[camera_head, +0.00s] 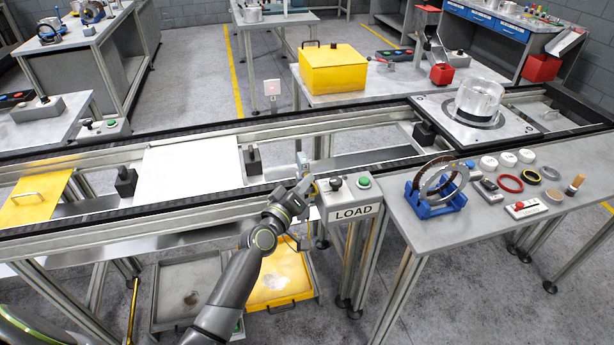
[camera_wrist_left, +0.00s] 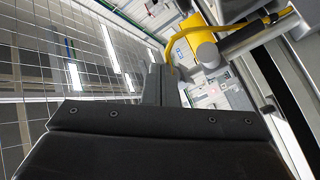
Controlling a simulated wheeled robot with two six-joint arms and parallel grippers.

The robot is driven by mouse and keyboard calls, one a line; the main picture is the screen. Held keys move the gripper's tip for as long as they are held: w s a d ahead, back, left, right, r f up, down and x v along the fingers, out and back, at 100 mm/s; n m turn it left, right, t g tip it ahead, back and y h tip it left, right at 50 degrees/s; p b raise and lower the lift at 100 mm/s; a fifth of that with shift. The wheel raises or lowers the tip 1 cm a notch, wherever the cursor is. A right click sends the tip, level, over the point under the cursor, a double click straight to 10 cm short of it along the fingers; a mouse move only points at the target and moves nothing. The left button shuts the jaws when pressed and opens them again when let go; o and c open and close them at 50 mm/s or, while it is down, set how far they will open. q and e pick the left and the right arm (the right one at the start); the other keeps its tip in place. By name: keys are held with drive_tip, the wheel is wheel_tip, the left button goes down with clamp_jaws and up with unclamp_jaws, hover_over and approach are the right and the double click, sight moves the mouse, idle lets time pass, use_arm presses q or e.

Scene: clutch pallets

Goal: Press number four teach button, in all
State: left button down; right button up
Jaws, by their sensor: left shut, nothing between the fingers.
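My left gripper (camera_head: 304,190) is shut and empty, just left of the LOAD control box (camera_head: 350,212) at the conveyor's front edge. The box carries a green button (camera_head: 364,182) and a dark knob (camera_head: 335,184) on top. A small grey unit (camera_head: 303,160) stands on the rail just beyond the fingertips; I cannot tell if they touch it. In the left wrist view the closed fingers (camera_wrist_left: 160,86) point up beside a yellow bent bar (camera_wrist_left: 190,45) and a grey rounded part (camera_wrist_left: 208,52). No number four label is readable. My right gripper is not in view.
The conveyor (camera_head: 140,212) runs across the view with a white plate (camera_head: 192,167) on it. A work table (camera_head: 425,228) at the right holds a blue stand (camera_head: 436,200) and a red-button box (camera_head: 525,208). A yellow tray (camera_head: 280,275) lies below. A yellow box (camera_head: 333,68) stands behind.

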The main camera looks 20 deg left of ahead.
use_arm(q)
drive_tip(key=shift+s, duration=0.1)
drive_tip(key=shift+s+d, duration=0.5)
drive_tip(key=shift+s, duration=0.15)
drive_tip(key=shift+s+d, duration=0.7)
drive_tip(key=shift+s, duration=0.35)
drive_tip(key=shift+s+d, duration=0.7)
drive_tip(key=shift+s, duration=0.3)
drive_tip(key=shift+f, duration=0.1)
